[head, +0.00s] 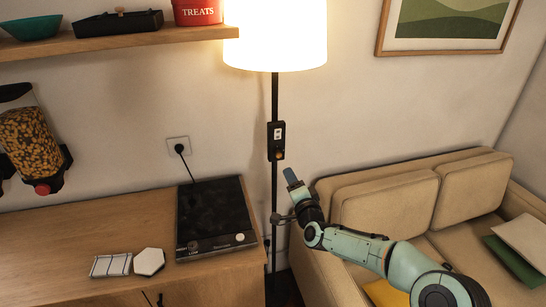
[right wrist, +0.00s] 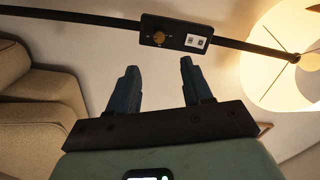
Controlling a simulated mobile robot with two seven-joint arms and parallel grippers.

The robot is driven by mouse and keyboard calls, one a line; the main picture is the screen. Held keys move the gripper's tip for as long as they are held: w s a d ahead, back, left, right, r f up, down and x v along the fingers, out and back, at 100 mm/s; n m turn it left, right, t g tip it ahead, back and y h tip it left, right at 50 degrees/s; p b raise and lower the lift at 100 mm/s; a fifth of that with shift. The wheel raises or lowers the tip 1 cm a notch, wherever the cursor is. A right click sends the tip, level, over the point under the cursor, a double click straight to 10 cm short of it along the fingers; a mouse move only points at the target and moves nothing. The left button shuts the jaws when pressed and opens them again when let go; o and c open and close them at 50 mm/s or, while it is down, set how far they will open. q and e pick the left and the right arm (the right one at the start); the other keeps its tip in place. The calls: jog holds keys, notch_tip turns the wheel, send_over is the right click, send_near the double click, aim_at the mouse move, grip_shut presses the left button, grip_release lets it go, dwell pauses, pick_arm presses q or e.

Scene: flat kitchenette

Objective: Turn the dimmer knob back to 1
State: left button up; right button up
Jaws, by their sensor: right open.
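The dimmer is a small dark box (head: 276,136) fixed on the black pole of the floor lamp (head: 275,35). A brownish-gold round knob (head: 279,155) sits at its lower end, with a light plate with small marks above it. In the right wrist view the knob (right wrist: 158,38) shows beyond my fingertips, and the scale marks are too small to read. My right gripper (head: 289,178) is just below and right of the dimmer in the head view. In the right wrist view its two fingers (right wrist: 158,64) are apart, with nothing between them. My left gripper is not in view.
The lamp is lit. A beige sofa (head: 385,200) stands to the right, under my right arm. A wooden counter (head: 130,230) with a black hob (head: 213,215) is to the left. A wall shelf (head: 130,40) and a nut dispenser (head: 30,140) are at the upper left.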

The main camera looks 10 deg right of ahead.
aim_at(279, 156)
jog(key=w+p, duration=0.3)
jog(key=w, duration=0.3)
jog(key=w+p, duration=0.3)
jog(key=w, duration=0.3)
jog(key=shift+a+r, duration=0.15)
jog(key=shift+r, duration=0.05)
jog(key=shift+w+f, duration=0.25)
jog(key=shift+w, duration=0.3)
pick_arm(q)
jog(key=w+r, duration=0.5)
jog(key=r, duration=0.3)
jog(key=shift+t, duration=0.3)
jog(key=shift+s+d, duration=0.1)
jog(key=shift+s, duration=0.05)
pick_arm(e)
jog(key=shift+s, duration=0.1)
jog(key=shift+c, duration=0.3)
grip_shut()
